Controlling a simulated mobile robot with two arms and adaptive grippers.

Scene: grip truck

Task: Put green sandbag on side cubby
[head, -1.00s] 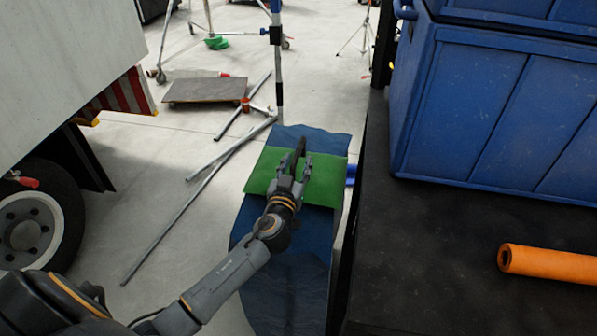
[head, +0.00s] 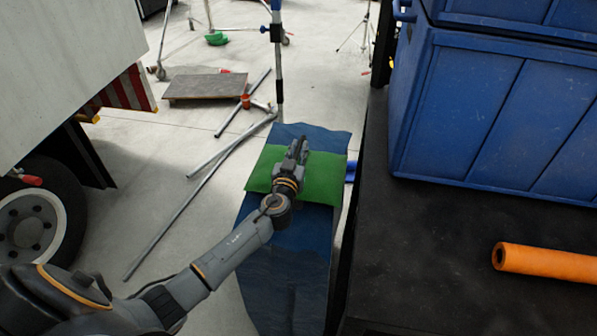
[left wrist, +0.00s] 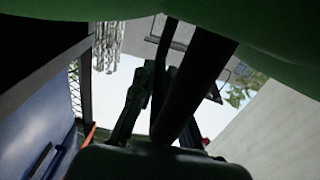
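The green sandbag (head: 322,178) lies flat across a blue bag-like stack (head: 290,275) in the middle of the head view. My left gripper (head: 298,150) is over the middle of the sandbag, with its fingers close together at the bag's dark handle. In the left wrist view, the green underside of the bag (left wrist: 270,45) fills the top, and the dark handle (left wrist: 197,75) runs down between the converging fingers. The handle's far part is hidden by the gripper. My right gripper is not in view. I cannot make out a side cubby for certain.
A black deck (head: 430,260) on the right bears blue crates (head: 480,120) and an orange roll (head: 545,262). A truck wheel (head: 35,225) stands at left. Metal poles (head: 180,215) and a flat grey board (head: 205,86) are on the open floor.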

